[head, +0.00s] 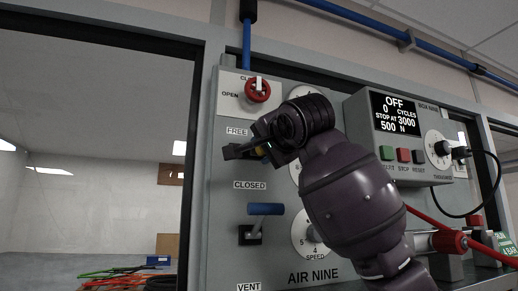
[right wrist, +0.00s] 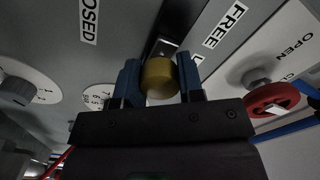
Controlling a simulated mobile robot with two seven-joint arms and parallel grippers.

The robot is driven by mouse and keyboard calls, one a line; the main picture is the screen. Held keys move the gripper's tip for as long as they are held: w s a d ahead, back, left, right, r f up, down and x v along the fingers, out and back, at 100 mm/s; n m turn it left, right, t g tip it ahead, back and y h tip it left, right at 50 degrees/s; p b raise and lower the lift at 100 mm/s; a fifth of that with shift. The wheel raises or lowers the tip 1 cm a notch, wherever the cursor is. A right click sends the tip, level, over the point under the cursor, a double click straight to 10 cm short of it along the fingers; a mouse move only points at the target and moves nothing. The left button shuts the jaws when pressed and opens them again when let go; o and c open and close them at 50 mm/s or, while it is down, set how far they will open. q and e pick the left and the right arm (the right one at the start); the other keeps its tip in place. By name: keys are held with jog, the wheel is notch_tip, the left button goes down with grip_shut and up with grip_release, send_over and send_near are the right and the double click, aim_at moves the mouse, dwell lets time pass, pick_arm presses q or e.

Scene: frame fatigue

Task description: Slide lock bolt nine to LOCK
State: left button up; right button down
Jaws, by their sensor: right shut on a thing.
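My right gripper (head: 250,149) is shut on the yellow bolt knob (right wrist: 159,77) on the grey AIR NINE panel (head: 222,200). In the right wrist view the knob sits between the two blue-grey fingers (right wrist: 159,82), in front of a dark slot and metal piece. In the head view only a sliver of the yellow knob (head: 263,150) shows. The FREE label (head: 238,131) is just above the gripper; it also shows in the right wrist view (right wrist: 225,25). A second label beside the slot is mostly hidden by a finger, and the LOCK word cannot be read. My left gripper is not in view.
A blue lever (head: 265,209) sits below, between the CLOSED label (head: 250,185) and the VENT label (head: 249,287). A red knob (head: 257,90) is above. A control box (head: 394,112) with its display reading OFF stands out at right. Open space lies left of the panel.

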jog(key=c, duration=1.1)
grip_release()
jog(key=shift+d, duration=0.15)
jog(key=o, duration=0.4)
jog(key=shift+w+d, duration=0.1)
jog(key=shift+d, duration=0.05)
jog(key=shift+c, duration=0.2)
jog(key=shift+s, duration=0.35)
pick_arm(q)
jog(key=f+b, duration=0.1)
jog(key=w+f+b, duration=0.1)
jog(key=b, duration=0.1)
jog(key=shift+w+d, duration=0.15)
pick_arm(e)
jog(key=v, duration=1)
